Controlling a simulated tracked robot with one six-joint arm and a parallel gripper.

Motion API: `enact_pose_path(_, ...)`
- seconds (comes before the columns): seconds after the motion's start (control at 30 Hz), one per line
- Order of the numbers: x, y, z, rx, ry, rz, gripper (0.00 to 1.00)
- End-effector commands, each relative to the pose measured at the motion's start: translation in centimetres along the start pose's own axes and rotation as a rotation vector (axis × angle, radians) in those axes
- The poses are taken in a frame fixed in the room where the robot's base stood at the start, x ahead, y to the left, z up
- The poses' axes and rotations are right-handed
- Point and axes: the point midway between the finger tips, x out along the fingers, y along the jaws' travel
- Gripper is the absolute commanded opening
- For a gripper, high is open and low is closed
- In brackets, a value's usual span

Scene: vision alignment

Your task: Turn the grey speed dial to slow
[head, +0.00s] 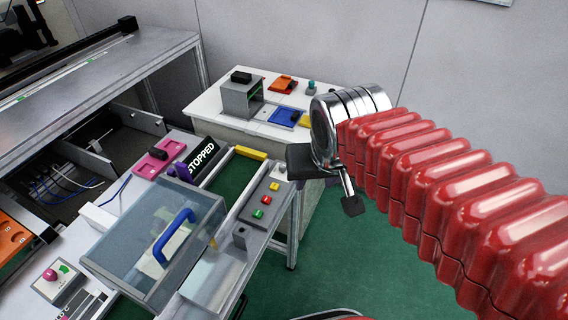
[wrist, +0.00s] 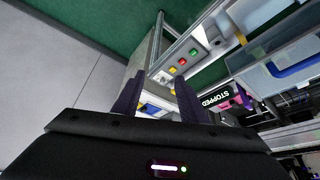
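The control panel (head: 250,215) is a narrow grey strip on the front side of the machine table, with red, yellow and green buttons (head: 266,200). A small pale fitting (head: 280,172) sits at its far end; it may carry the grey speed dial, but it is too small to tell, and no speed marks are readable. The buttons (wrist: 182,61) also show in the wrist view. My gripper (wrist: 157,90) is open and empty, its two dark purple fingers apart. In the head view it is up and right of the panel, touching nothing, its fingers mostly hidden.
A black sign (head: 202,156) reads STOPPED. A clear cover with a blue handle (head: 174,236) stands left of the panel. A white table (head: 215,112) with a grey box and coloured trays is behind. Green floor right of the machine is clear.

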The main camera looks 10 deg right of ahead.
Motion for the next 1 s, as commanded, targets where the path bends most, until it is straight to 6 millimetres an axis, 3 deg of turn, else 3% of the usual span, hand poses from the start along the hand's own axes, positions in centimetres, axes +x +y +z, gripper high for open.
enact_pose_path(0.47, 7.0, -1.6, -8.7, 0.134, -0.042, 0.066, 0.39)
enact_pose_path(0.7, 11.7, -3.0, -12.3, 0.196, -0.053, 0.096, 0.39)
enact_pose_path(1.0, 18.5, -4.8, -15.6, 0.266, -0.062, 0.129, 0.39)
